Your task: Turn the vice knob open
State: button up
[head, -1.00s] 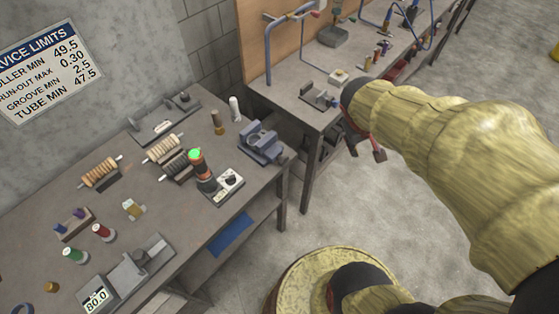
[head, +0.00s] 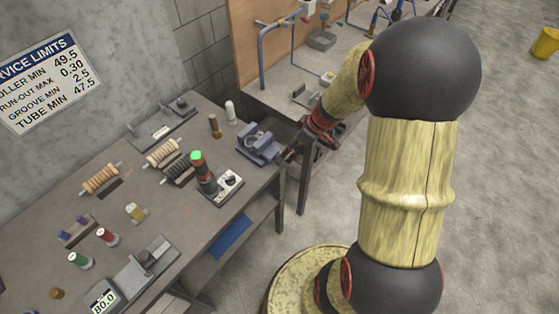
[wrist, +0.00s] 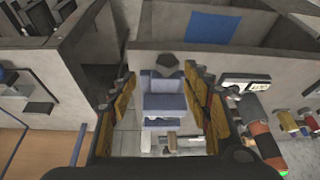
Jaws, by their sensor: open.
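The blue-grey vice (head: 258,142) stands at the right end of the near workbench (head: 130,205). In the wrist view the vice (wrist: 163,100) lies between my fingers, with a dark, many-sided knob (wrist: 169,62) at its near end. My gripper (head: 294,152) is just off the bench's right edge, close to the vice's front. In the wrist view my gripper (wrist: 160,82) is open, with one yellow-padded finger on each side of the vice. I see no finger clearly touching the knob. The knob is hard to make out in the head view.
A dark-and-orange tower lamp with a green top (head: 198,165) stands on a switch box (head: 228,184) left of the vice. Two small cylinders (head: 215,126) stand behind it. A second bench (head: 270,95) with blue pipes is at the back.

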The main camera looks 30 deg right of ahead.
aim_at(283, 161)
jog(key=shift+m+y, duration=0.3)
jog(key=shift+m, duration=0.3)
jog(key=b+x, duration=0.1)
jog(key=x, duration=0.1)
jog(key=b+x, duration=0.1)
jog(key=x, duration=0.2)
jog(key=b+x, duration=0.1)
jog(key=x, duration=0.1)
jog(key=shift+s+a+f+b, duration=0.15)
jog(key=shift+a+f+b, duration=0.25)
jog(key=shift+a, duration=0.05)
jog(key=shift+c, duration=0.3)
jog(key=c, duration=1.1)
